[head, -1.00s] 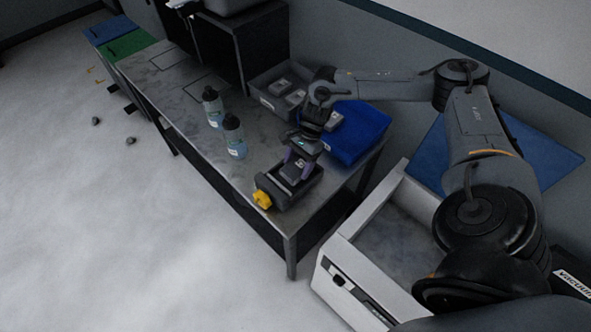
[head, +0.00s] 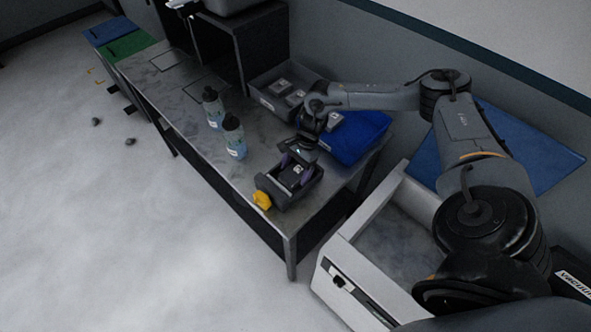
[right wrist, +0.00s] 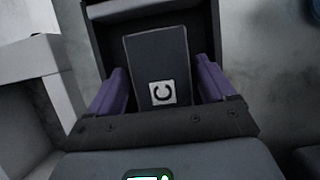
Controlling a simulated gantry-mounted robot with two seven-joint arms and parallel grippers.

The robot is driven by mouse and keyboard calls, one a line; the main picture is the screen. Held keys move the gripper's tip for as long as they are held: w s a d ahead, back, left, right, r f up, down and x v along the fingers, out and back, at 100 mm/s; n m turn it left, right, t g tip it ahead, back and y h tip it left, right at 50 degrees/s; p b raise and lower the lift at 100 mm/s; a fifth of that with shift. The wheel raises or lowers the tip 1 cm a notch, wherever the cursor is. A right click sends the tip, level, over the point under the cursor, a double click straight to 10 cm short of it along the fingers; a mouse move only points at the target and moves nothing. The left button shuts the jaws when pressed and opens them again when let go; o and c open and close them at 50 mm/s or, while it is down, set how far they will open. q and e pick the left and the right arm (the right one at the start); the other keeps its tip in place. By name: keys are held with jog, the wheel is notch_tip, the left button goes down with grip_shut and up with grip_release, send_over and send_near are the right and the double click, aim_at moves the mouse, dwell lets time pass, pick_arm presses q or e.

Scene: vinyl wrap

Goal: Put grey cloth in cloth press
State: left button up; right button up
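The grey cloth (right wrist: 157,62) is a dark folded block with a white square tag. It lies inside the cloth press (head: 268,202), a dark open-topped box with a yellow knob at the front right of the bench. In the head view the cloth (head: 292,175) is partly hidden by my gripper. My right gripper (head: 295,172) is over the press, with its purple fingers on either side of the cloth. In the right wrist view the fingers (right wrist: 160,90) are spread wider than the cloth, so the gripper looks open. My left gripper is not in view.
Two bottles (head: 234,138) stand left of the press on the bench. Behind it are a grey bin (head: 262,97) with several cloths and a blue bin (head: 362,140) with a grey block. A white-walled box (head: 352,222) stands to the right of the bench.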

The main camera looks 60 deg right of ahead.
jog(key=shift+r, duration=0.1)
jog(key=shift+r, duration=0.15)
jog(key=p+v, duration=0.1)
jog(key=v, duration=1)
jog(key=shift+d+r, duration=0.25)
jog(key=shift+r, duration=0.05)
jog(key=shift+s, duration=0.1)
